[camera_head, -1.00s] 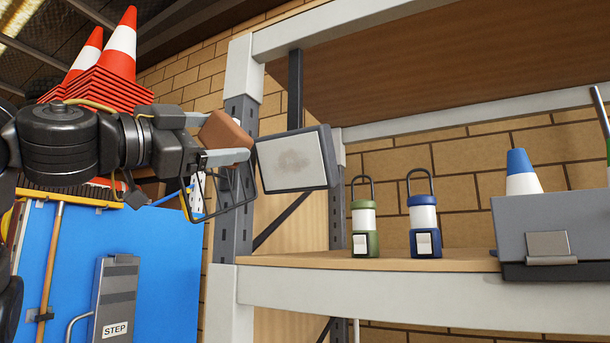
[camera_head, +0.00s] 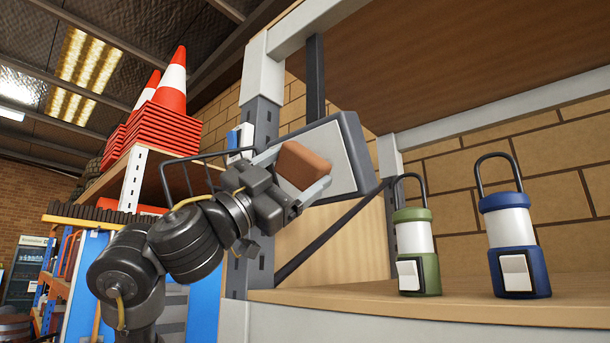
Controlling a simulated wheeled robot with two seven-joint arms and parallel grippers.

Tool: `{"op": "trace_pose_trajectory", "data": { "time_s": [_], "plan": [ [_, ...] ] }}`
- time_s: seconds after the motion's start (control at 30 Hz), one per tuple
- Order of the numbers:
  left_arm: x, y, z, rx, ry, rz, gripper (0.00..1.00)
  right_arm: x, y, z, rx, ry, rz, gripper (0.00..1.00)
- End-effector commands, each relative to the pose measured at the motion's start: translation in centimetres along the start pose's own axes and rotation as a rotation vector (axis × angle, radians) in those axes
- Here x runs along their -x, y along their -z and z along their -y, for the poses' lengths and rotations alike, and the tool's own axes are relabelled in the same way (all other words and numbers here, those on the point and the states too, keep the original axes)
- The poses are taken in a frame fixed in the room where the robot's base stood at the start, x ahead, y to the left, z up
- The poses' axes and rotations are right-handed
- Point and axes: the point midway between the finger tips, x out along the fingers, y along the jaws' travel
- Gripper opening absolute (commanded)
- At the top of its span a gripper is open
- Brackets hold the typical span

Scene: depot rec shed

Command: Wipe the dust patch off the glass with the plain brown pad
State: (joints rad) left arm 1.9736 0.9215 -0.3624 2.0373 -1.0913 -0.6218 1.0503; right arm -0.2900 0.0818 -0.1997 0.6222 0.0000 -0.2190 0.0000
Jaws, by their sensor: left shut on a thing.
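My left gripper (camera_head: 305,180) is shut on the plain brown pad (camera_head: 303,164). It holds the pad in front of the pale glass (camera_head: 338,148) of a grey-framed lamp (camera_head: 363,150) by the shelf post. The pad and fingers cover the left part of the glass, and I see no dust patch on the part that shows. I cannot tell whether the pad touches the glass. My right gripper is not in view.
A green lantern (camera_head: 415,250) and a blue lantern (camera_head: 516,245) stand on the wooden shelf (camera_head: 450,312) to the right. A metal post (camera_head: 262,120) rises behind my gripper. Orange cones (camera_head: 172,80) are stacked at upper left. A thin black wire frame (camera_head: 185,178) sits beside my wrist.

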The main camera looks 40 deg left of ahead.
Motion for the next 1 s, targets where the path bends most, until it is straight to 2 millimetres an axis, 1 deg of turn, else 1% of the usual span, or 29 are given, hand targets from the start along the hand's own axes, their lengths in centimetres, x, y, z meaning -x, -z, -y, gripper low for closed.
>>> {"op": "trace_pose_trajectory", "data": {
  "time_s": [0.03,0.1,0.2,0.33,0.5,0.6,0.8,1.0],
  "plan": [
    [-0.2,0.0,0.0,0.002,-0.002,0.0,0.63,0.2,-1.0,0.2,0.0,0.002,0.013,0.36],
    [-0.6,-0.1,0.0,0.003,-0.003,0.0,0.63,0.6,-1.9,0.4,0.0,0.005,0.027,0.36],
    [-1.5,-0.4,0.1,0.004,-0.004,0.002,0.63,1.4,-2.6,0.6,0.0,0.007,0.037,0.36],
    [-2.7,-1.0,0.1,0.003,-0.004,0.005,0.63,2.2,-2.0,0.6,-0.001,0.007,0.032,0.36],
    [-4.1,-1.6,0.2,0.001,-0.002,0.005,0.63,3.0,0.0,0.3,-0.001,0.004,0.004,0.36],
    [-4.8,-2.0,0.2,0.001,-0.002,0.005,0.63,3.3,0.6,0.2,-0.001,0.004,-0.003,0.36],
    [-5.4,-2.3,0.1,-0.001,-0.001,0.003,0.63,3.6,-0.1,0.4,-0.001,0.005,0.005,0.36],
    [-5.4,-2.4,0.1,-0.001,0.0,0.003,0.63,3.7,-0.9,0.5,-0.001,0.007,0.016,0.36]
  ]
}}
